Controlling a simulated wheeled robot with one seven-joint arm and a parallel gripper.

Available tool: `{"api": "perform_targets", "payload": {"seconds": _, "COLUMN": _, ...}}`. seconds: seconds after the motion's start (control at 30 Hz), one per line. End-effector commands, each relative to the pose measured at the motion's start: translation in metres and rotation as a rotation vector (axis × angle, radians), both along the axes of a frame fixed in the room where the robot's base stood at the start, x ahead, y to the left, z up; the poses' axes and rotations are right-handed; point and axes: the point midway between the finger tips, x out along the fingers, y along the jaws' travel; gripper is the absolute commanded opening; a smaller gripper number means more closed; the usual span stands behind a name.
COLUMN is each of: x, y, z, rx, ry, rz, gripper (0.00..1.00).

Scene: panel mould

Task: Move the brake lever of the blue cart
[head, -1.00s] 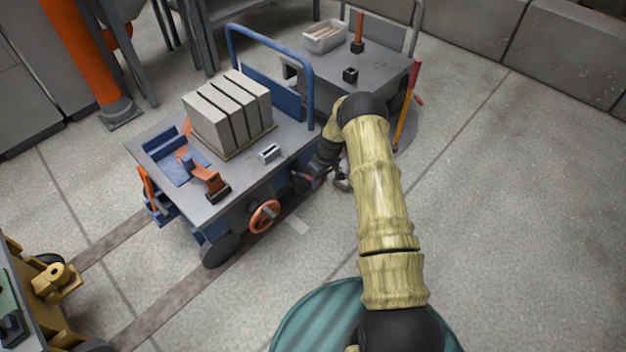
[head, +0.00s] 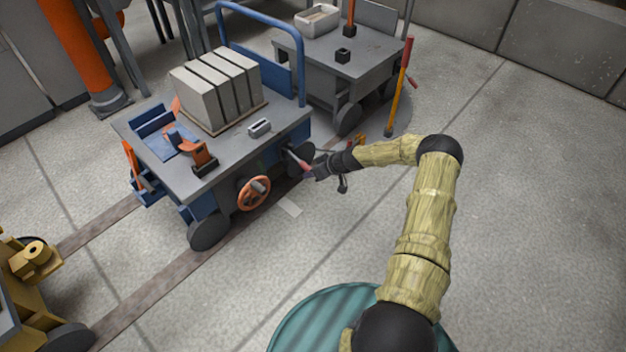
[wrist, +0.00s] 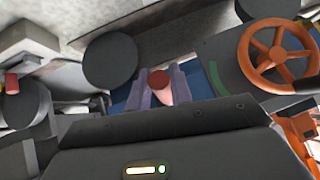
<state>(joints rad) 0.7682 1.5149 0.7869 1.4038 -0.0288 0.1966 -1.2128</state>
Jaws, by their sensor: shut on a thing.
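The blue cart (head: 222,188) stands left of centre in the head view, with grey blocks (head: 218,88) on its grey top. The brake lever (head: 299,162), with a red grip, sticks out from the cart's near side, right of the orange handwheel (head: 254,193). My gripper (head: 311,172) is at the lever's outer end, shut on it. In the wrist view, the lever's round red end (wrist: 159,79) shows between the two fingers of my gripper (wrist: 160,88). The lever's base is mostly hidden.
The orange handwheel also shows close by in the wrist view (wrist: 276,53). A grey cart (head: 352,68) stands behind, with a red and yellow lever (head: 399,86) beside it. A yellow machine (head: 32,270) is at lower left. Floor to the right is clear.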

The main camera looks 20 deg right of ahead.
Motion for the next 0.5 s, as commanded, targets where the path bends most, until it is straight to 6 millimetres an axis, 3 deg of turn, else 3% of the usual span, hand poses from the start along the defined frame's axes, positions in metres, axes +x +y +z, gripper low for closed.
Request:
{"api": "perform_targets", "payload": {"seconds": 0.03, "x": 0.000, "y": -0.006, "z": -0.015, "rx": 0.011, "ry": -0.023, "rz": -0.011, "gripper": 0.00}}
{"api": "perform_targets", "payload": {"seconds": 0.1, "x": 0.001, "y": -0.005, "z": -0.021, "rx": 0.031, "ry": -0.058, "rz": -0.009, "gripper": 0.00}}
{"api": "perform_targets", "payload": {"seconds": 0.5, "x": 0.009, "y": 0.005, "z": -0.041, "rx": 0.125, "ry": -0.219, "rz": -0.002, "gripper": 0.00}}
